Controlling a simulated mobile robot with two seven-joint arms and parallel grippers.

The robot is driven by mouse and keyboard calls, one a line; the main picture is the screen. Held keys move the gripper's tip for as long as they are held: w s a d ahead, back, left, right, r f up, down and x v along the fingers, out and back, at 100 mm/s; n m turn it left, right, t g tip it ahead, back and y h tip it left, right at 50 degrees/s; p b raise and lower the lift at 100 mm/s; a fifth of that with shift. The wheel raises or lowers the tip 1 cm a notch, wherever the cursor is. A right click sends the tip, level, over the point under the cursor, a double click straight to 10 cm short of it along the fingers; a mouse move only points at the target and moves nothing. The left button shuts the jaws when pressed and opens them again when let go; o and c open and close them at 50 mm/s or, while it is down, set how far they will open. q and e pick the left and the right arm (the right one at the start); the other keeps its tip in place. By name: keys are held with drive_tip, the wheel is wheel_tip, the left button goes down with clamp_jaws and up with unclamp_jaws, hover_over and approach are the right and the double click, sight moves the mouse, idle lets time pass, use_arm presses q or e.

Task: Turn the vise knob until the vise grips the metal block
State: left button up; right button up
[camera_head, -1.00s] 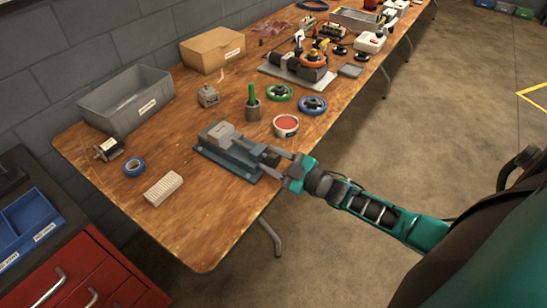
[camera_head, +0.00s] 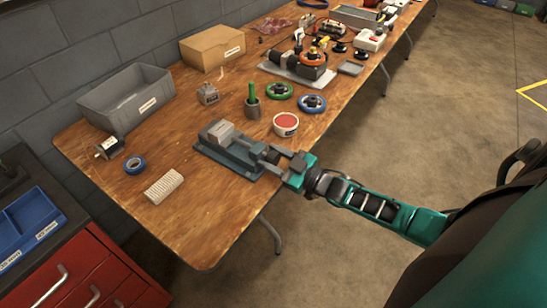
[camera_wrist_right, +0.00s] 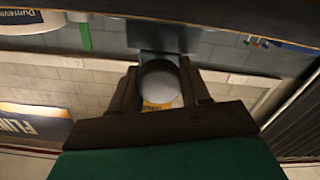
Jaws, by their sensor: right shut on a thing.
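The grey-blue vise (camera_head: 240,164) lies on the wooden table near its front edge. The light grey metal block (camera_head: 220,131) sits at the vise's far-left end, by its jaws; I cannot tell whether both jaws touch it. My right gripper (camera_head: 276,161) is at the vise's near-right end, shut on the vise knob. In the right wrist view the round grey knob (camera_wrist_right: 160,80) sits between the two dark fingers (camera_wrist_right: 158,92). In the head view the fingers mostly hide the knob. My left gripper is not in view.
A red-topped tub (camera_head: 286,124) and a grey cup with a green handle (camera_head: 252,104) stand behind the vise. A ribbed pale block (camera_head: 164,187) and blue tape (camera_head: 135,165) lie left. A grey bin (camera_head: 126,100) stands behind. The table's front is clear.

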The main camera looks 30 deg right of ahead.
drive_tip(key=o, duration=1.1)
drive_tip(key=shift+c, duration=0.2)
drive_tip(key=shift+s, duration=0.1)
drive_tip(key=v, duration=1.2)
drive_tip(key=shift+s+d, duration=0.15)
drive_tip(key=shift+s, duration=0.15)
drive_tip(key=s+a+f+m+g+h, duration=0.1)
drive_tip(key=s+a+m+g+h, duration=0.1)
drive_tip(key=a, duration=0.6)
drive_tip(key=s+a+f+m+g+h, duration=0.2)
drive_tip(key=s+a+m+g, duration=0.1)
drive_tip(key=a, duration=0.6)
drive_tip(key=shift+s+g+h, duration=0.3)
drive_tip(key=shift+s+h, duration=0.1)
drive_tip(key=shift+s, duration=0.2)
